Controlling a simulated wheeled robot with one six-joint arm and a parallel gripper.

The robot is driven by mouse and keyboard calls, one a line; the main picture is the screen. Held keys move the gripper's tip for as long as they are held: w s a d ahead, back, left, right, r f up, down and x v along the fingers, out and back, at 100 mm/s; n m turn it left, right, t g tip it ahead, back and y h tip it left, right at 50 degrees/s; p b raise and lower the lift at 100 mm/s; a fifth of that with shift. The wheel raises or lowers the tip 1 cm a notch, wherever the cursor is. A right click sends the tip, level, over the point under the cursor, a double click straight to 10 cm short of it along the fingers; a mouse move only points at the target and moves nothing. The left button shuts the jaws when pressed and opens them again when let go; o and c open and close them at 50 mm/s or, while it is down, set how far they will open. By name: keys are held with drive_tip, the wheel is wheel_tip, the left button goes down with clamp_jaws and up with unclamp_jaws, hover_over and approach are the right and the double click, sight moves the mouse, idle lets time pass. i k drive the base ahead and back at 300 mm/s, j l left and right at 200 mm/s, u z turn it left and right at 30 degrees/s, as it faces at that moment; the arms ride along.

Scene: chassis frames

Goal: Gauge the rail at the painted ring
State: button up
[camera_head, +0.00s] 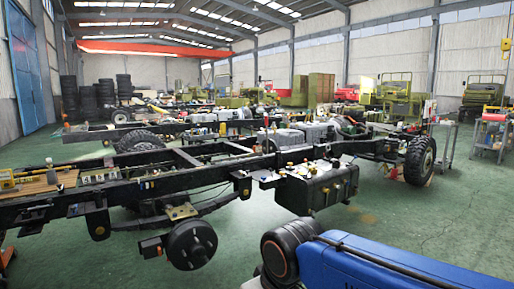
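A long black chassis rail (170,183) runs across the near side of a truck frame, from the left edge toward the right. Many small items lie along its top, too small to name surely. I cannot make out a painted ring on it at this size. No gauge can be told apart for certain among the small items. A blue and black link of my arm shows at the bottom right. My gripper is outside the picture.
A black box-shaped tank (320,190) hangs beside the rail with small items on top. A brake drum (191,245) juts toward me. A wheel (420,160) stands at the right. A wooden board (40,184) lies at left. Green floor (400,225) is clear at right.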

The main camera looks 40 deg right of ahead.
sight(257, 149)
drive_tip(key=i+l+z, duration=0.2)
drive_tip(key=i+l, duration=0.2)
drive_tip(key=i+l+z, duration=0.2)
drive_tip(key=i+l, duration=0.2)
drive_tip(key=i+l+z, duration=0.15)
drive_tip(key=i+l, duration=0.15)
drive_tip(key=i, duration=0.2)
drive_tip(key=i+l+z, duration=0.2)
drive_tip(key=i, duration=0.3)
drive_tip(key=i+l+z, duration=0.2)
drive_tip(key=i, duration=0.3)
drive_tip(key=i+l+z, duration=0.2)
drive_tip(key=i, duration=0.3)
